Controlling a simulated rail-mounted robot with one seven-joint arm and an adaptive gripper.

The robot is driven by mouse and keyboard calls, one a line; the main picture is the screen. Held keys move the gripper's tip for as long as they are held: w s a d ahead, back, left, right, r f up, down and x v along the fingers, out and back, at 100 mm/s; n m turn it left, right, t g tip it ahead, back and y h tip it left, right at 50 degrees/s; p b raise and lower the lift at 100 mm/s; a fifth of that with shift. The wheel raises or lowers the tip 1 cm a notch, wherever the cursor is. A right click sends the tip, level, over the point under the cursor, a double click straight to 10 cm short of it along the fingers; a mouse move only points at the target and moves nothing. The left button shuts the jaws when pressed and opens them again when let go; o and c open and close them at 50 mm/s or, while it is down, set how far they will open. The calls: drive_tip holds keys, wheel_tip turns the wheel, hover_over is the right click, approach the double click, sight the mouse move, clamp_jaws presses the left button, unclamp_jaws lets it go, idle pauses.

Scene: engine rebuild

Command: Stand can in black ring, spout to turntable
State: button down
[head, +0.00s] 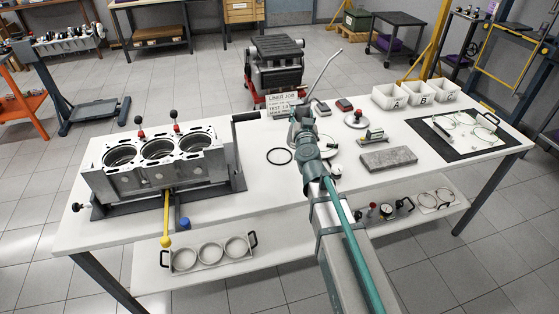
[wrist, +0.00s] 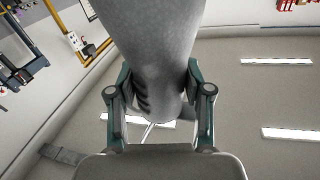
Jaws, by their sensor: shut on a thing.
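My gripper (head: 302,115) is above the white bench in the head view, past the black ring from my side. It is shut on the grey can (wrist: 158,45), which fills the top middle of the wrist view between the two fingers. In the head view the can is mostly hidden by my gripper. A long thin spout (head: 326,68) rises from there up and to the right. The black ring (head: 279,156) lies flat and empty on the bench, left of my arm. A pale round disc with a green edge (head: 327,148), perhaps the turntable, is partly hidden behind my arm.
An engine block (head: 155,165) stands on the bench at left. A sign (head: 283,107) stands near the back edge. A grey slab (head: 388,159), a small round stand (head: 355,120), white bins (head: 418,94) and a black mat (head: 440,150) are at right. The bench around the ring is clear.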

drive_tip(key=w+a+b, duration=0.2)
drive_tip(key=w+a, duration=0.2)
drive_tip(key=a, duration=0.3)
wheel_tip(320, 180, down, 10)
drive_tip(key=b, duration=0.7)
drive_tip(key=shift+w, duration=0.15)
drive_tip(key=shift+a+f, duration=0.1)
drive_tip(key=shift+f, duration=0.1)
drive_tip(key=c, duration=0.9)
unclamp_jaws()
drive_tip(key=shift+f, duration=0.15)
drive_tip(key=o, duration=0.4)
